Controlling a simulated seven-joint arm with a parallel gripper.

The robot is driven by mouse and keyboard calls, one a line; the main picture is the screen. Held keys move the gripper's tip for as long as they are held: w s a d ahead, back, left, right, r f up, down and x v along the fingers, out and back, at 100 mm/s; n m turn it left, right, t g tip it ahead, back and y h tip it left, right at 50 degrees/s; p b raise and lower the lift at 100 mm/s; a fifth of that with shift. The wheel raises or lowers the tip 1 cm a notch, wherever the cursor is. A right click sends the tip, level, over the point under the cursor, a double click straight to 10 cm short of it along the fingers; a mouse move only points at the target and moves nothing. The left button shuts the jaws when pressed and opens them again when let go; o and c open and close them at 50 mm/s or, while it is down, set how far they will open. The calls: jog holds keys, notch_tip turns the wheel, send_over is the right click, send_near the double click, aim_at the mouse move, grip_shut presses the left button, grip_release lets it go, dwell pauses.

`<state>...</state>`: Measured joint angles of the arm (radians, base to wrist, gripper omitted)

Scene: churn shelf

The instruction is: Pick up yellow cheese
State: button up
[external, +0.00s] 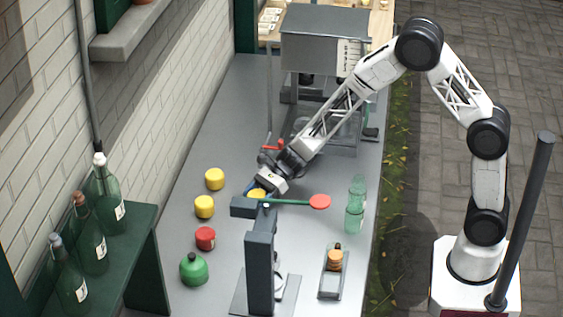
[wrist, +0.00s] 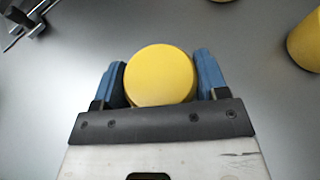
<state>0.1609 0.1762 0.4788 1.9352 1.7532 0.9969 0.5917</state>
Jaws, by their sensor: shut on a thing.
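In the wrist view a round yellow cheese (wrist: 160,75) sits between the two blue fingers of my gripper (wrist: 161,80), which is shut on it. In the external view my gripper (external: 257,191) is low over the grey table, and the held yellow cheese (external: 257,194) shows only in part behind a dark post fixture. Whether it touches the table I cannot tell. Two other yellow cheeses stand to the left, one farther back (external: 215,179) and one nearer (external: 204,206). Parts of a yellow one also show at the right edge of the wrist view (wrist: 306,42).
A dark post fixture (external: 260,262) with a green lever and red knob (external: 319,202) stands right in front of my gripper. A red piece (external: 205,238), a green round bottle (external: 194,269), a clear green bottle (external: 355,205) and a metal tray (external: 329,285) are nearby. A machine (external: 322,45) stands behind.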

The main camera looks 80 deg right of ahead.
aim_at(257, 194)
jog(key=shift+r, duration=0.6)
notch_tip(257, 194, up, 2)
jog(key=shift+r, duration=0.1)
jog(key=s, duration=0.5)
jog(key=s+r, duration=0.1)
jog(key=s, duration=1)
jog(key=shift+d+r, duration=0.15)
jog(key=shift+d, duration=0.1)
